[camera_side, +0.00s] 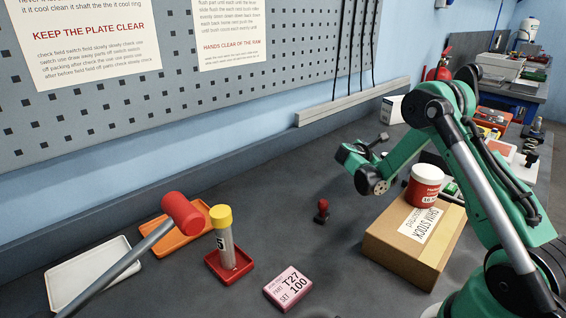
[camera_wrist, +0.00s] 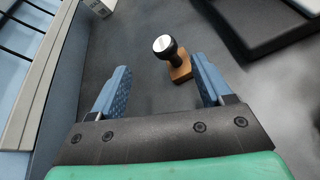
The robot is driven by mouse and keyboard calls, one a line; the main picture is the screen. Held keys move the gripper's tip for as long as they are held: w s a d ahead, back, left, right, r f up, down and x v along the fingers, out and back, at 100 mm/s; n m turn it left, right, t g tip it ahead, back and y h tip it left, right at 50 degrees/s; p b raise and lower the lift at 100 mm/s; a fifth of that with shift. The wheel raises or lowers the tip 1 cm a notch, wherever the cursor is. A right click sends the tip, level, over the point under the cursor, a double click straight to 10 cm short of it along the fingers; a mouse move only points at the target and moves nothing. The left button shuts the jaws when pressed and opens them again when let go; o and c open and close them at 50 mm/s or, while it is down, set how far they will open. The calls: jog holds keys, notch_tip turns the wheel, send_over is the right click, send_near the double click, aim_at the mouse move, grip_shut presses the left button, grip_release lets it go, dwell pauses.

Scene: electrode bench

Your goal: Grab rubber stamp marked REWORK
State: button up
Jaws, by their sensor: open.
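In the wrist view a stamp (camera_wrist: 171,57) with a black handle, a pale round top and a wooden base stands on the bench. Any marking on its top is too small to read. My gripper (camera_wrist: 161,64) is open and empty, its two blue fingers apart. The stamp shows beyond the fingertips, closer to the right finger. In the side view my gripper (camera_side: 362,150) is low over the rear of the bench. A second, red-knobbed stamp-like piece (camera_side: 322,210) stands on the bench left of and nearer than my gripper; no word on it can be read.
A cardboard box (camera_side: 390,244) with a red-and-white tub (camera_side: 425,186) on it stands right of the red-knobbed piece. A dark tray (camera_wrist: 262,42) is upper right in the wrist view.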

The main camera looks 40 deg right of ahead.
jog(key=shift+s+d+f, duration=0.25)
jog(key=shift+d+f, duration=0.2)
jog(key=shift+d, duration=0.25)
jog(key=x, duration=0.5)
jog(key=shift+r, duration=0.1)
grip_shut()
